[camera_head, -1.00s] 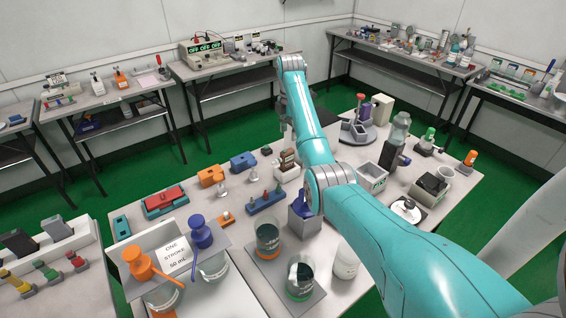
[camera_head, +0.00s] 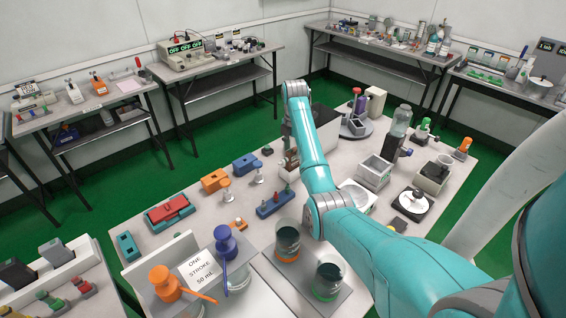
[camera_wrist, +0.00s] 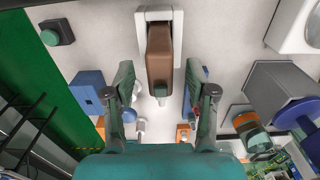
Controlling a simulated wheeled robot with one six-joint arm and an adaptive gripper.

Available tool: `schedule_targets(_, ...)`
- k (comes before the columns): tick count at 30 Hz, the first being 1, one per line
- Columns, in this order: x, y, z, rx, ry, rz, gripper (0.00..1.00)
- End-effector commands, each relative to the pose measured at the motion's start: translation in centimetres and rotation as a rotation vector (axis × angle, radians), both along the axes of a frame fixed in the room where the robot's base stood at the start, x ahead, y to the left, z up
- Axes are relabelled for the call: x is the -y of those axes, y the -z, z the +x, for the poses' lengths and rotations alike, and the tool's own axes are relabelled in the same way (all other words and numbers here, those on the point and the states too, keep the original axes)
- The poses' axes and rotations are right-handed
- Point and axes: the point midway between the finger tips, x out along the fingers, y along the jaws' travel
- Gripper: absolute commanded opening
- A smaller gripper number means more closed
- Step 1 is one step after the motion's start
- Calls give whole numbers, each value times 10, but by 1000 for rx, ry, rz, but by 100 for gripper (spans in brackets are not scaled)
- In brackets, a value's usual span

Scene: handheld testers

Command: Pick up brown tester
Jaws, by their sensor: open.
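The brown tester (camera_wrist: 160,52) stands in a white holder (camera_wrist: 141,29) in the wrist view, its lower end in that view reaching between my fingers. My gripper (camera_wrist: 158,77) is open, with one finger on each side of the tester and visible gaps on both sides. In the head view my gripper (camera_head: 289,143) hangs over the white holder (camera_head: 289,174). The brown tester (camera_head: 292,158) is mostly hidden there behind the gripper. The depth between fingertips and tester is hard to judge.
A small dark block with a green top (camera_wrist: 56,32) lies near the table edge. Beakers (camera_head: 287,242) stand nearer.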

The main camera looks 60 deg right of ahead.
Motion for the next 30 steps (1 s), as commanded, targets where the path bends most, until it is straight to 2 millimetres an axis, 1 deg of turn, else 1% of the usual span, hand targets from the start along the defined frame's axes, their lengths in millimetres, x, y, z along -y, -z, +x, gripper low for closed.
schedule_targets(2, 2, 2, -3, 0, 1, 0, 56)
schedule_targets(8, 2, 2, -3, 0, 0, 0, 56)
schedule_targets(11, 2, 2, -3, 0, 0, 0, 34)
schedule_targets(12, 2, 2, -2, 0, 0, 0, 24)
schedule_targets(15, 2, 2, -2, 0, 0, 0, 0)
schedule_targets(26, 1, 1, -1, 1, 0, -1, 0)
schedule_targets(30, -3, -9, 9, 2, -1, -1, 0)
